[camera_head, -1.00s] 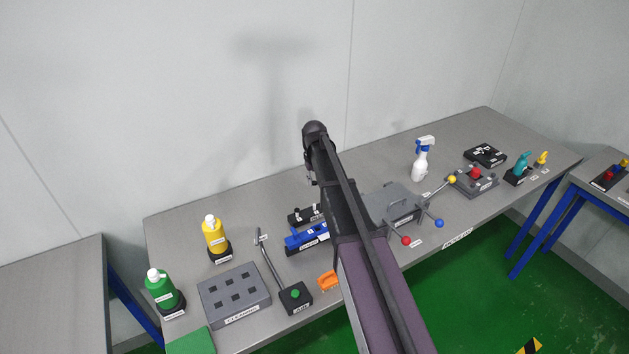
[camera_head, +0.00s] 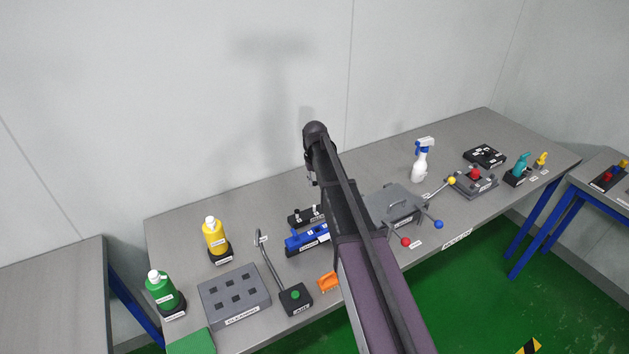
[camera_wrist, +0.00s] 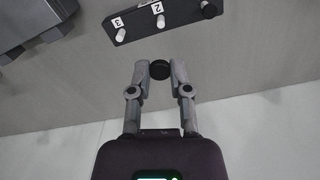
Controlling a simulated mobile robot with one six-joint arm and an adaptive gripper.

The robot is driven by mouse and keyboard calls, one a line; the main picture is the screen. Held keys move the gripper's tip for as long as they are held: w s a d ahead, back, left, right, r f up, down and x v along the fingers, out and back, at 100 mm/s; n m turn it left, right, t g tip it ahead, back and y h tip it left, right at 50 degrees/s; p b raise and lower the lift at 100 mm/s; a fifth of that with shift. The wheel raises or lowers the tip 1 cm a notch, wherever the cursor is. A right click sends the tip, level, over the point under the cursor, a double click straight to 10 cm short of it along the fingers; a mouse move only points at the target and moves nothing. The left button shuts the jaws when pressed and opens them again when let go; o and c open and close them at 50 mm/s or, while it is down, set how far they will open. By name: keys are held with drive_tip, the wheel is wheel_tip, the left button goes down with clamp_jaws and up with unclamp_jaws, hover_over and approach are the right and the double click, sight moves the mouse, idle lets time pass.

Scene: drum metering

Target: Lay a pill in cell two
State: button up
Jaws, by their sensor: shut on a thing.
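My gripper (camera_wrist: 160,72) is in the wrist view, its two fingertips closed on a small dark round piece (camera_wrist: 160,69). I cannot tell from its look whether this is a pill. A black strip (camera_wrist: 140,27) with upside-down labels 2 and 3 lies ahead of the fingertips, apart from them. A white piece (camera_wrist: 160,20) stands beside label 2 and another white piece (camera_wrist: 119,34) beside label 3. A dark round piece (camera_wrist: 209,10) is at the strip's right. In the head view, my arm hides most of my gripper and part of the black strip (camera_head: 300,216).
A blue labelled block (camera_head: 306,239) sits in front of the strip. A grey box (camera_head: 398,205) with coloured ball levers is to the right. A bent lever (camera_head: 268,262), a green-button box (camera_head: 295,298), a grey holed block (camera_head: 235,296) and a yellow bottle (camera_head: 214,236) are left.

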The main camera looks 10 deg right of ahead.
drive_tip(key=b, duration=0.3)
approach(318, 228)
drive_tip(key=d, duration=0.2)
drive_tip(key=d+f, duration=0.1)
drive_tip(key=d, duration=0.1)
drive_tip(key=shift+w+d, duration=0.1)
drive_tip(key=shift+d, duration=0.1)
drive_tip(key=shift+f, duration=0.2)
drive_tip(key=shift+f+b, duration=2.7)
drive_tip(key=shift+b, duration=0.15)
drive_tip(key=o, duration=0.7)
drive_tip(key=shift+o, duration=0.2)
drive_tip(key=shift+r, duration=0.1)
